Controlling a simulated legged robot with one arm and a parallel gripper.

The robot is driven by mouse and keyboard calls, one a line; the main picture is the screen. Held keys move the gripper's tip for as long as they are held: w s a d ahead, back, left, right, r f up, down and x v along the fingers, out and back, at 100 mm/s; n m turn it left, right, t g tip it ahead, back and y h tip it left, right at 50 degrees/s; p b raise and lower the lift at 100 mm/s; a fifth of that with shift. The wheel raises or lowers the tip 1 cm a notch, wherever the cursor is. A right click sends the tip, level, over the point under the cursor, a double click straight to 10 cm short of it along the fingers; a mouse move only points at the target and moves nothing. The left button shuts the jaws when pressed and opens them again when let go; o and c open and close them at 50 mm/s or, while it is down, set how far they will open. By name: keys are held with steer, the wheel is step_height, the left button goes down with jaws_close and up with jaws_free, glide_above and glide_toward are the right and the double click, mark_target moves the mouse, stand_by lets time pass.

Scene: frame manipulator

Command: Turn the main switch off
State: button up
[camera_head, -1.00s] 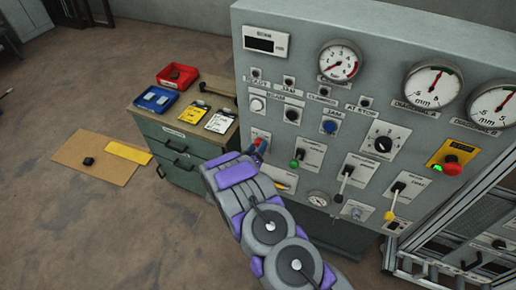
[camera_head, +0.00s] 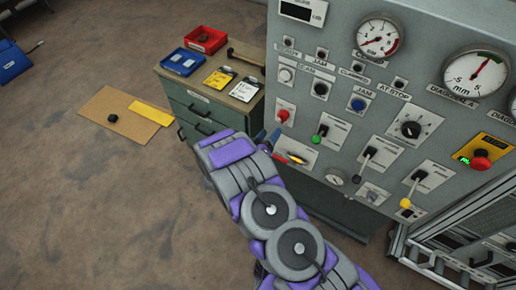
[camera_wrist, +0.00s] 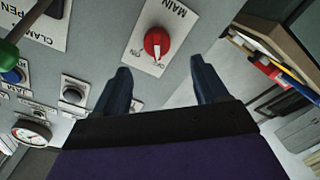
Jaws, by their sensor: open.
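The main switch (camera_wrist: 157,43) is a red rotary knob on a white plate marked MAIN, with ON and OFF lettering. Its white mark points down in the wrist view, seemingly at ON. In the head view the red knob (camera_head: 283,115) shows at the panel's left edge. My gripper (camera_wrist: 161,68) is open and empty, its two dark blue fingers apart below the knob in the wrist view and not touching it. In the head view my gripper (camera_head: 271,138) is just below and left of the knob, partly hidden by my arm.
A green-tipped lever (camera_head: 320,133) is right of the main switch, with a red and yellow handle (camera_head: 295,158) below. The grey panel (camera_head: 340,55) carries other knobs and gauges. A green cabinet (camera_head: 205,118) with trays stands left.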

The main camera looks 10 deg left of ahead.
steer(key=v, duration=0.8)
steer(key=shift+s, duration=0.1)
